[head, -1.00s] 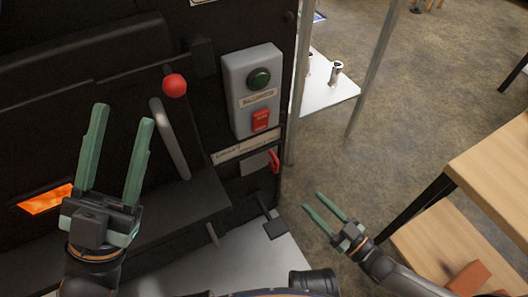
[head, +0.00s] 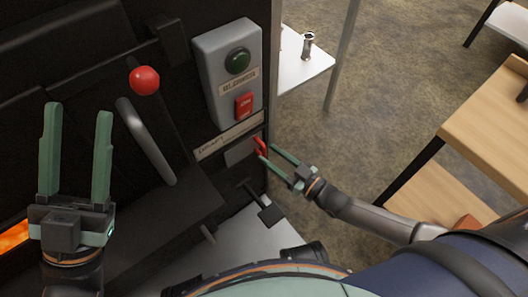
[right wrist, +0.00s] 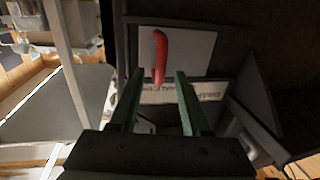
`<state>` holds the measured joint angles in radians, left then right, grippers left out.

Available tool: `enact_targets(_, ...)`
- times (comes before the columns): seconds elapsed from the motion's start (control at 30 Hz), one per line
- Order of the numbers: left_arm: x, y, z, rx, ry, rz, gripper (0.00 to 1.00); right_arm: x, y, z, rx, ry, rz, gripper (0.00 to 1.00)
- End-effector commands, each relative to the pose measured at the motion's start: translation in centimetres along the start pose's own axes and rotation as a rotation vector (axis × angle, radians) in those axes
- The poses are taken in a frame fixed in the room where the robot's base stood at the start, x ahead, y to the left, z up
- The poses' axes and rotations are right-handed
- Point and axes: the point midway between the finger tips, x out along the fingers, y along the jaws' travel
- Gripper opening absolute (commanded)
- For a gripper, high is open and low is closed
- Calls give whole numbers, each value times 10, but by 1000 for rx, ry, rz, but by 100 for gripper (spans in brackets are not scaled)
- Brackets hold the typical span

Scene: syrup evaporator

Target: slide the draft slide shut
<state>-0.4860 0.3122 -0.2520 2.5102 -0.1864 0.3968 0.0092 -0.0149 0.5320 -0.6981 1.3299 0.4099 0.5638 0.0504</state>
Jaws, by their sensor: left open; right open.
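The draft slide shows as a grey plate (head: 239,152) with a red handle (head: 261,147), low on the black evaporator front below a label strip. The right wrist view shows the red handle (right wrist: 159,55) upright on the pale plate (right wrist: 195,48). My right gripper (head: 266,154) is open with its fingertips close to the handle. In the right wrist view the handle lines up with the gap between the fingers (right wrist: 159,74); I cannot tell whether they touch. My left gripper (head: 77,109) is open and empty, in front of the evaporator at the left.
A grey control box (head: 228,70) with a green and a red button sits above the slide. A lever with a red ball (head: 144,81) sticks out at the left. A black pedal-like part (head: 271,214) is below. A wooden table (head: 490,125) stands at the right.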

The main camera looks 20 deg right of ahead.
Motion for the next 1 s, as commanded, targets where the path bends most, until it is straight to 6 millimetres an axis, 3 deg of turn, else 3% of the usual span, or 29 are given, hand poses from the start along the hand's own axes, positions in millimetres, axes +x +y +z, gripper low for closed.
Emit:
enact_targets(0.2, -7, 4, 7, 5, -5, 3, 50, 26, 0, 1, 1, 1, 0, 47)
enact_targets(0.57, -7, 5, 8, 7, -7, 5, 50, 31, 0, 0, 1, -1, 0, 47)
enact_targets(1.0, -7, 5, 8, 6, -8, 4, 50, 31, 0, 0, 1, -1, 0, 0)
